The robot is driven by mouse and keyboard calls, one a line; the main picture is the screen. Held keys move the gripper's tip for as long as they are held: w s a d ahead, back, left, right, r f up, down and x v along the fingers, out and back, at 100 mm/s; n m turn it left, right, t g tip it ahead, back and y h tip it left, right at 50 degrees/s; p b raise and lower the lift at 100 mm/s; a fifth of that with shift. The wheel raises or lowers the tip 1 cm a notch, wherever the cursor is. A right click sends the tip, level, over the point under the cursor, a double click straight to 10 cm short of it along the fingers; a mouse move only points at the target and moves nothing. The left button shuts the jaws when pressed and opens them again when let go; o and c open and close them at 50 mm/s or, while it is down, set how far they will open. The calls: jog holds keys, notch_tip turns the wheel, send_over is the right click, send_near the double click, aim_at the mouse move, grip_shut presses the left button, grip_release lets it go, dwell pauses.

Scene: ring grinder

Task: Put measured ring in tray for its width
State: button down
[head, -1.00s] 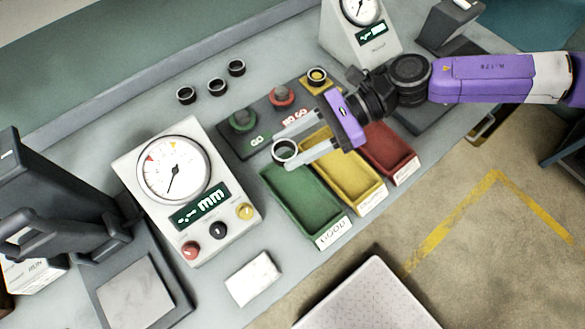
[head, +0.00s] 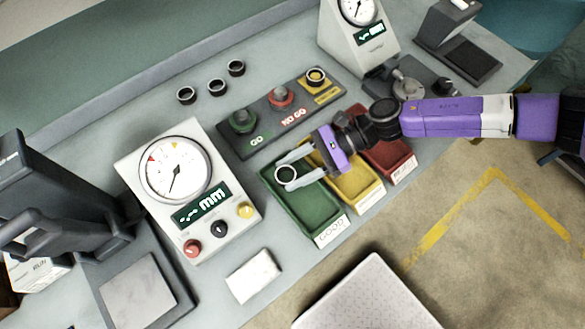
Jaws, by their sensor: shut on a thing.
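My gripper (head: 290,168) is shut on a dark ring with a light inner wall (head: 286,174). The ring is over the back end of the green tray (head: 312,221), labelled GOOD. I cannot tell how high it is above the tray floor. The yellow tray (head: 362,202) lies to the right of the green one, partly behind my gripper. The red tray (head: 404,160) is right of that, partly hidden by my wrist. The green tray's visible floor looks empty.
The dial gauge with mm display (head: 183,180) stands left of the trays. A gauge panel (head: 262,128) with GO and NO GO knobs lies behind them, a ring on its yellow end. Several rings (head: 217,86) stand on the bench. A white block (head: 254,276) lies in front.

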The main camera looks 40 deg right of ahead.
jog(key=shift+f, duration=0.2)
jog(key=c, duration=1)
grip_release()
jog(key=shift+r, duration=0.1)
jog(key=shift+o, duration=0.2)
jog(key=shift+r, duration=0.2)
jog(key=b+v, duration=0.3)
jog(key=v, duration=0.9)
jog(key=shift+f+b, duration=0.1)
jog(key=shift+b, duration=0.25)
